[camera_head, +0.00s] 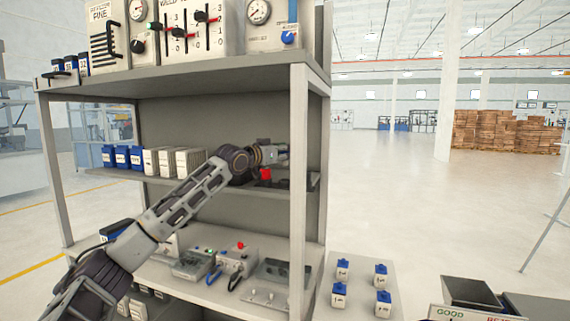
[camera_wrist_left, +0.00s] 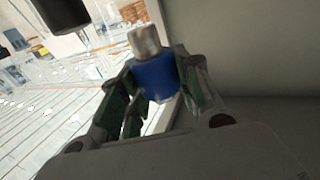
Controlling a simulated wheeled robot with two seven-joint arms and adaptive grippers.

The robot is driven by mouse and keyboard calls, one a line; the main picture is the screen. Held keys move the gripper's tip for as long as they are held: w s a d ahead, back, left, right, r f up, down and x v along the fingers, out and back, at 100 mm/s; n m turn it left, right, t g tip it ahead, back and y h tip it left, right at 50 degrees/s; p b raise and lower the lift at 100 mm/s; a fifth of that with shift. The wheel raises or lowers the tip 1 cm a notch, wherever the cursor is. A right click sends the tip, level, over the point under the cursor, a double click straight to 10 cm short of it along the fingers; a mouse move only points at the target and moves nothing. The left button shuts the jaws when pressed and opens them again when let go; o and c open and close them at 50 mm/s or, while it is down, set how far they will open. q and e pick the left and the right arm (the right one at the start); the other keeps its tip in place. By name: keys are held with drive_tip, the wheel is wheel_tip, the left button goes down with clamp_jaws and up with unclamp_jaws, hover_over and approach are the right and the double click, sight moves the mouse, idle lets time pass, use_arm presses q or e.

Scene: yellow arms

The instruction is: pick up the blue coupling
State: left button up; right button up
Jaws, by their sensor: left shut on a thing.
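The blue coupling (camera_wrist_left: 155,78), a blue body with a grey metal end, sits between the two fingers of my left gripper (camera_wrist_left: 158,88) in the left wrist view. The fingers are shut on it from both sides. In the head view my left arm reaches across the shelf unit from the left, and the left gripper (camera_head: 270,154) is at the middle shelf's right end, close to the front post. The coupling is too small and too hidden there to make out. My right gripper is not in view.
The middle shelf (camera_head: 125,173) holds blue and white boxes (camera_head: 122,157) at left, and a red-topped item (camera_head: 265,176) is just below the gripper. The grey post (camera_head: 299,190) stands close to it. Small blue-capped blocks (camera_head: 339,295) are on a panel at lower right.

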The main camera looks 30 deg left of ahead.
use_arm(q)
wheel_tip(320, 180, up, 9)
drive_tip(key=shift+f+p, duration=0.1)
drive_tip(key=shift+p, duration=0.4)
drive_tip(key=shift+r, duration=0.8)
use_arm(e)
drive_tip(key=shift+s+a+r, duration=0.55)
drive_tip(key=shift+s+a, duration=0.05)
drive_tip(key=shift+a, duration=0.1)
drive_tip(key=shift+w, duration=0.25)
